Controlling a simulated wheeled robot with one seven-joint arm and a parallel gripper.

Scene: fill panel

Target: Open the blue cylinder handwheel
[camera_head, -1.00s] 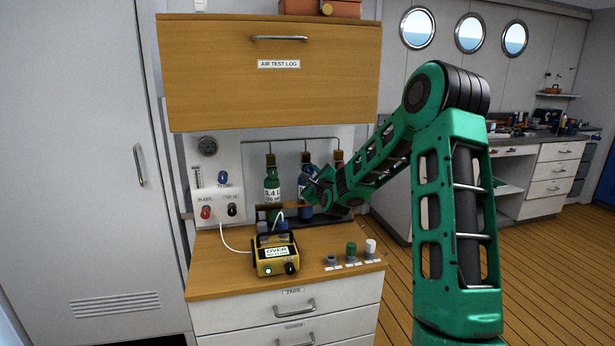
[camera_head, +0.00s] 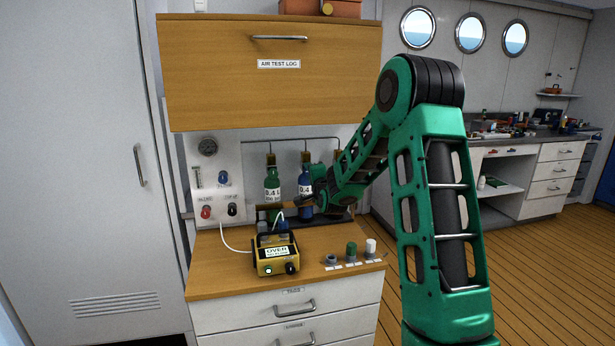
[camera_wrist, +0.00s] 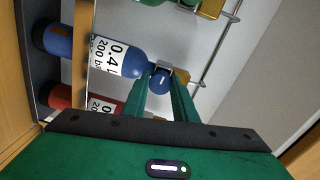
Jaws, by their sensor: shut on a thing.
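The blue cylinder (camera_head: 305,186) stands in the rack between the green cylinder (camera_head: 272,184) and a red one. In the wrist view the blue cylinder (camera_wrist: 122,58) lies sideways with a white label reading 0.4 L. Its round blue handwheel (camera_wrist: 160,82) is at the neck, beside a brass valve block. My gripper (camera_wrist: 163,88) has its two green fingers on either side of the handwheel and is shut on it. In the head view my wrist is just right of the blue cylinder's top, and the fingertips are hard to make out.
The red cylinder (camera_wrist: 80,98) is close beside the blue one. A yellow meter (camera_head: 275,255) and several small caps sit on the wooden counter in front. A valve panel (camera_head: 213,180) is at left. The AIR TEST LOG cabinet (camera_head: 275,85) overhangs the rack.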

